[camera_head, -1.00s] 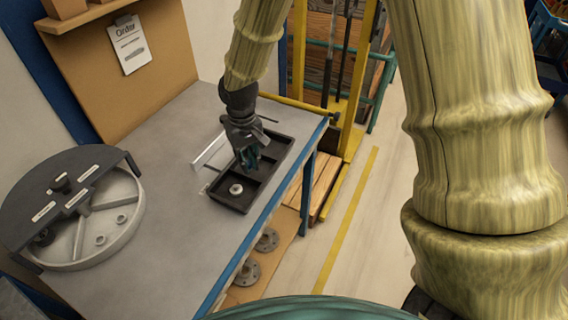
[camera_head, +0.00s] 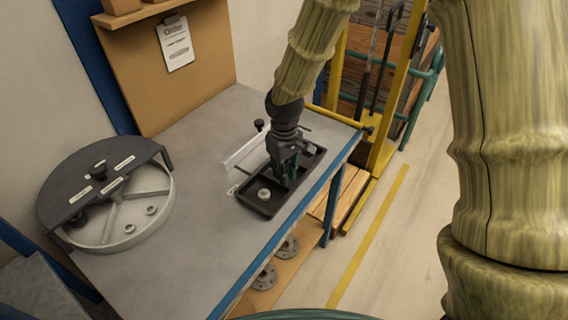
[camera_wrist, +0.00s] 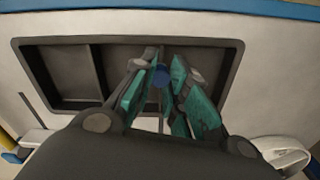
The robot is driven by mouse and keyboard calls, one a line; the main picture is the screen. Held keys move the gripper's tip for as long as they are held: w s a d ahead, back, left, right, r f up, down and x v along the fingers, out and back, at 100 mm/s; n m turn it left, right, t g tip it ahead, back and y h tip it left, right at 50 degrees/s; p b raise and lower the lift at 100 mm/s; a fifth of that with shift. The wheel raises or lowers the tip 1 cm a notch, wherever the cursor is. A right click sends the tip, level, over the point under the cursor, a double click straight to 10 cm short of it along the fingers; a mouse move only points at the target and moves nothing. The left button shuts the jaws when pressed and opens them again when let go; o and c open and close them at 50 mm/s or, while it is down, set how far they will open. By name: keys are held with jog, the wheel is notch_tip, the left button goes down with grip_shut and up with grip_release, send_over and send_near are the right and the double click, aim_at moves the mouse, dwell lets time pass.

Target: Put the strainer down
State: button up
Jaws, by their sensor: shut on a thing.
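My gripper (camera_head: 289,172) points down over the black divided tray (camera_head: 262,212) on the bench. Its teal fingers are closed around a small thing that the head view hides. In the wrist view, a small dark-blue round part (camera_wrist: 161,76) shows between the fingertips. I take it for the strainer, but its full shape is hidden. The tray (camera_wrist: 58,41) lies beneath the fingers in the wrist view, with bare compartments on the left. I cannot tell whether the held thing touches the tray floor.
A metal round piece (camera_head: 264,194) sits in the tray's near compartment. A pale clear strip (camera_head: 243,151) and a black knob (camera_head: 259,124) are beside the tray. A large grey round housing with a black half cover (camera_head: 104,188) stands left. Bare bench (camera_head: 195,235) lies between.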

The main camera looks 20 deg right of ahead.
jog(key=w, duration=0.1)
jog(key=w+d+p, duration=0.1)
jog(key=w, duration=0.3)
jog(key=shift+w+d+f, duration=0.25)
jog(key=shift+d+f, duration=0.05)
jog(key=shift+f+p, duration=0.85)
jog(key=shift+f, duration=0.9)
jog(key=shift+f, duration=0.1)
jog(key=o, duration=0.7)
notch_tip(320, 180, up, 12)
jog(key=b, duration=0.3)
